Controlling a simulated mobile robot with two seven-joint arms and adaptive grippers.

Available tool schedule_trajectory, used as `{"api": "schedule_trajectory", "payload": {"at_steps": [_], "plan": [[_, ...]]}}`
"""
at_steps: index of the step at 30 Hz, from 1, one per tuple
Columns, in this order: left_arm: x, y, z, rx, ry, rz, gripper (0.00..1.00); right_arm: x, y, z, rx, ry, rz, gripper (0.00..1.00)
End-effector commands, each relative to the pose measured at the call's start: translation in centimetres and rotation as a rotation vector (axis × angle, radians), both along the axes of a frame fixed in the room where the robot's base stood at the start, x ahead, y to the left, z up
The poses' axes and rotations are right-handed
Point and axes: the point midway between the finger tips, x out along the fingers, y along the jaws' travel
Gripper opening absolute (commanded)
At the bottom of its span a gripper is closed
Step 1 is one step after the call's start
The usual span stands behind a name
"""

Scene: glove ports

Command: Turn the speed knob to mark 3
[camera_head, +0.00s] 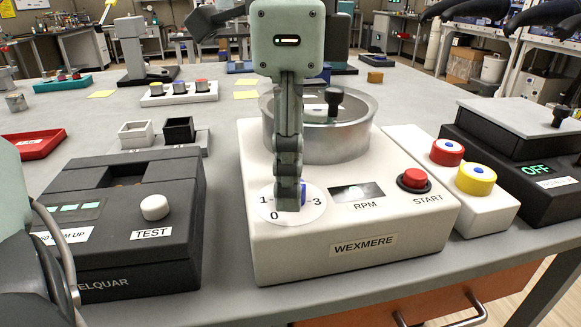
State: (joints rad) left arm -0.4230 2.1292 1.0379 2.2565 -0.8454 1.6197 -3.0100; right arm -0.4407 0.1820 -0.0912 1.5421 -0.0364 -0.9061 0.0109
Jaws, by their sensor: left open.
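The speed knob (304,192) is on the white WEXMERE machine (350,215). Only a blue sliver of it shows beside my fingers. It sits on a round white dial (312,212) where marks 1, 0 and 3 can be read; the area behind my fingers is hidden. My left gripper (289,196) points down over the dial with its fingers at the knob, seen edge-on. It is open; contact with the knob cannot be made out. The knob's pointing direction is hidden. My right gripper is not in view.
A metal bowl with a lid (350,135) stands behind the dial. A red START button (414,179) is to the right, with a red and yellow button box (485,205) beyond. A dark TEST box (135,250) stands close on the left.

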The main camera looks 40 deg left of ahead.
Motion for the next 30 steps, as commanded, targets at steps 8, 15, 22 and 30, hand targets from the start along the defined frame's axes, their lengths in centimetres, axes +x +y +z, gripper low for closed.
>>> {"api": "schedule_trajectory", "payload": {"at_steps": [8, 15, 22, 30], "plan": [[0.1, -0.1, 5.4, -0.003, -0.002, 0.001, 0.49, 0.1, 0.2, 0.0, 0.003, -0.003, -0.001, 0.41], [0.0, -0.1, 9.7, -0.003, -0.001, 0.000, 0.49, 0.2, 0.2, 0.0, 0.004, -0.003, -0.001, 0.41], [0.0, 0.0, 11.3, -0.002, 0.001, 0.000, 0.49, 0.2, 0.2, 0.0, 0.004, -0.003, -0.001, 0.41], [0.0, 0.0, 11.4, -0.002, 0.001, 0.000, 0.49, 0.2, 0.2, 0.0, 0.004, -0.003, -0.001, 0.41]]}}
